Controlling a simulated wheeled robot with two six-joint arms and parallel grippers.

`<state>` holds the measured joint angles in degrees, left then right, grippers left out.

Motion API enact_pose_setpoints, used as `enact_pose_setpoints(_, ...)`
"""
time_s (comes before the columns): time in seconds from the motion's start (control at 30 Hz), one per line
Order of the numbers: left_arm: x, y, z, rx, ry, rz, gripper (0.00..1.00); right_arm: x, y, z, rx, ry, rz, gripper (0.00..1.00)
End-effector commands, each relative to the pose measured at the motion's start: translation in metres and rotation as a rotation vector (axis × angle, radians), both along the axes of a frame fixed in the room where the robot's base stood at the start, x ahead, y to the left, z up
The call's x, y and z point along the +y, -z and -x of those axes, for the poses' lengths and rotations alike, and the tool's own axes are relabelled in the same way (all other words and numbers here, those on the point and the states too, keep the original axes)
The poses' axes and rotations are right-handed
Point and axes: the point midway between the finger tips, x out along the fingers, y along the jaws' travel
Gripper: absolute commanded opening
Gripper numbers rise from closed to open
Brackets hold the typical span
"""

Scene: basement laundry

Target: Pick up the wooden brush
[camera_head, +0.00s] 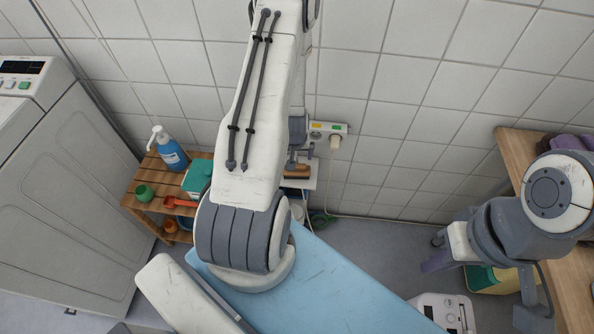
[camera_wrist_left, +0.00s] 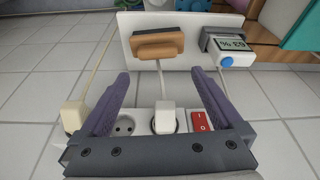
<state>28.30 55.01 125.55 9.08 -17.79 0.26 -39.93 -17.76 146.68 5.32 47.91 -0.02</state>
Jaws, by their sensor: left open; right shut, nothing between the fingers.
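The wooden brush (camera_wrist_left: 157,46) has a tan wooden body and a dark part behind it. It lies on a white board (camera_wrist_left: 198,66) in the left wrist view. In the head view the brush (camera_head: 297,173) shows just right of my left arm, partly covered. My left gripper (camera_wrist_left: 160,73) is open, its two purple fingers spread apart. The brush lies beyond the fingertips, between their lines, with nothing held. My right gripper (camera_head: 437,262) is at the right in the head view, low beside the wooden bench, shut and far from the brush.
A power strip (camera_wrist_left: 140,122) with a white plug and red switch is below my left fingers. A digital meter (camera_wrist_left: 229,46) stands right of the brush. A slatted wooden rack (camera_head: 141,190) holds a blue bottle (camera_head: 170,150). A light blue surface (camera_head: 335,290) lies in front.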

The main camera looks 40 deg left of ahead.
Motion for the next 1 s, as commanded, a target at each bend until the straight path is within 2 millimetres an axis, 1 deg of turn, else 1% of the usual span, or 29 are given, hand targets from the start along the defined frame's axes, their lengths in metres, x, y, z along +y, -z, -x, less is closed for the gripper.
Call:
enact_pose_setpoints(0.03,0.001,0.009,-0.002,0.001,0.000,0.001,1.00,0.000,0.002,0.000,0.000,0.000,0.000,0.00)
enact_pose_setpoints(0.1,0.002,0.017,-0.004,0.001,0.000,0.001,1.00,0.000,0.003,0.000,0.000,0.000,0.000,0.00)
enact_pose_setpoints(0.27,0.003,0.027,-0.006,0.001,0.001,0.000,1.00,0.000,0.004,0.000,0.000,0.000,0.000,0.00)
enact_pose_setpoints(0.5,0.004,0.062,-0.012,0.002,0.002,0.001,1.00,0.000,0.007,0.000,0.000,0.000,0.000,0.00)
enact_pose_setpoints(0.6,0.006,0.071,-0.014,0.001,0.002,0.001,1.00,0.000,0.008,0.000,0.000,0.000,0.000,0.00)
enact_pose_setpoints(0.7,0.007,0.074,-0.016,0.001,0.002,0.001,1.00,0.000,0.008,0.000,0.000,0.000,0.000,0.00)
enact_pose_setpoints(0.87,0.007,0.074,-0.015,0.001,0.002,0.001,1.00,0.000,0.008,0.000,0.000,0.000,0.000,0.00)
enact_pose_setpoints(0.9,0.007,0.074,-0.015,0.001,0.002,0.001,0.96,0.000,0.008,0.000,0.000,0.000,0.000,0.00)
enact_pose_setpoints(0.97,0.007,0.073,-0.015,0.001,0.002,0.001,0.73,0.000,0.008,0.000,0.000,0.000,0.000,0.00)
enact_pose_setpoints(1.0,0.007,0.073,-0.015,0.001,0.002,0.001,0.58,0.000,0.008,0.000,0.000,0.000,0.000,0.00)
